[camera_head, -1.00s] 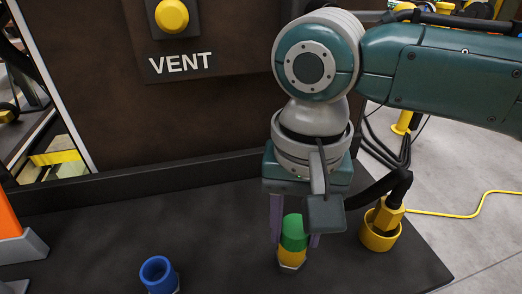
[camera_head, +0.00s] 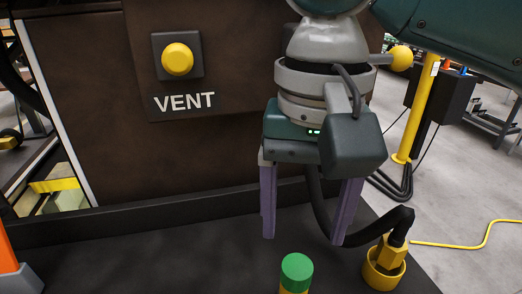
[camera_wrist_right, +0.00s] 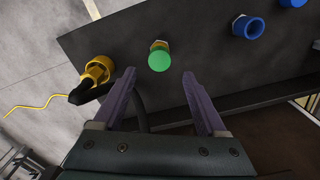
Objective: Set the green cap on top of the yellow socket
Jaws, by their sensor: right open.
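The green cap (camera_head: 297,270) sits on top of the yellow socket (camera_head: 293,291), which is cut off by the bottom edge of the head view. In the wrist view the cap (camera_wrist_right: 159,61) hides most of the socket (camera_wrist_right: 160,44). The cap looks seated and about upright. My right gripper (camera_head: 303,238) is open and empty above the cap, its two purple fingers wide apart. In the wrist view the cap shows beyond the gap between the fingertips (camera_wrist_right: 158,75), clear of both. My left gripper is not in view.
A yellow fitting (camera_head: 385,265) with a black hose stands right of the socket. A blue socket (camera_wrist_right: 248,27) stands on the other side. Behind is a brown panel (camera_head: 95,100) with a yellow VENT button (camera_head: 178,59). An orange object (camera_head: 6,255) is at far left.

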